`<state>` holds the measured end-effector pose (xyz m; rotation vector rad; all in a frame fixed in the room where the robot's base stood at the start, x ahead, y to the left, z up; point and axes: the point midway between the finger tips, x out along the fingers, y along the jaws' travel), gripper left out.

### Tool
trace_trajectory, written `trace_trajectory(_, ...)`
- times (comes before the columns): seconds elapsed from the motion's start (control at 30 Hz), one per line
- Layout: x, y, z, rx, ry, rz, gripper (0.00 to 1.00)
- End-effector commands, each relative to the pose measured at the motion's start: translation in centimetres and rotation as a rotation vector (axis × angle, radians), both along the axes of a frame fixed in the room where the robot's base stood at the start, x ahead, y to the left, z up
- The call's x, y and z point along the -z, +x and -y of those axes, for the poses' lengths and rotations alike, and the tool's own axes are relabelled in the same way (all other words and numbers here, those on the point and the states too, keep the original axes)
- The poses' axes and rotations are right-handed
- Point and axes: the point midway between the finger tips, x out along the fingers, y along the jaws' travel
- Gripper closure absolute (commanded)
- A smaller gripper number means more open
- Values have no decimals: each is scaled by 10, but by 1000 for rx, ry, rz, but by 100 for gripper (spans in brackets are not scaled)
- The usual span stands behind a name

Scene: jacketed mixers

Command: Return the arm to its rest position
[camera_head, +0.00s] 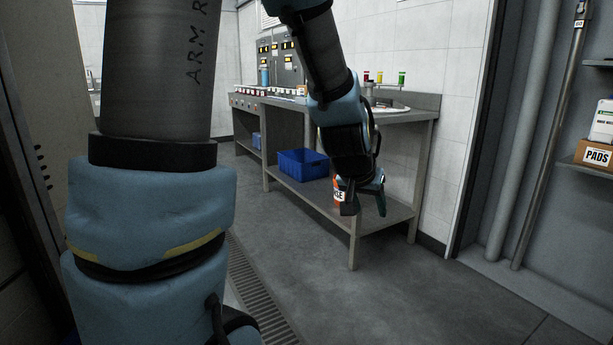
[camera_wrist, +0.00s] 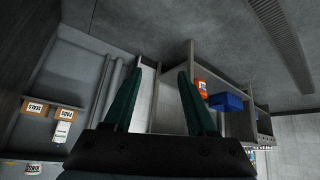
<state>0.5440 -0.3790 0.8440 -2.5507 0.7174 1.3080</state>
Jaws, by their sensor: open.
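My gripper (camera_head: 364,205) hangs from the bent arm in the head view, in front of the steel bench. In the wrist view, its two green fingers (camera_wrist: 157,98) are spread apart with nothing between them. The upper part of my arm fills the left side of the head view. An orange container (camera_head: 336,190) on the bench's lower shelf is partly hidden behind my gripper in the head view. It also shows beside the right finger in the wrist view (camera_wrist: 201,86).
A steel bench (camera_head: 412,118) with a sink stands against the tiled wall. A blue bin (camera_head: 302,164) sits on its lower shelf. Wall shelves at the right hold a PADS box (camera_head: 594,154). Vertical pipes run beside them. The floor (camera_head: 420,300) in front is clear, with a drain grate (camera_head: 262,300).

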Motion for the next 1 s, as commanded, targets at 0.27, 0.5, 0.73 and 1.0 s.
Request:
trace_trajectory(0.27,41,-39,-148,-253,136,-290,43)
trace_trajectory(0.5,47,-88,-221,-413,203,-474,43)
trace_trajectory(0.73,-3,-85,-217,-401,200,-465,43)
trace_trajectory(1.0,-72,-84,-216,-399,200,-464,43)
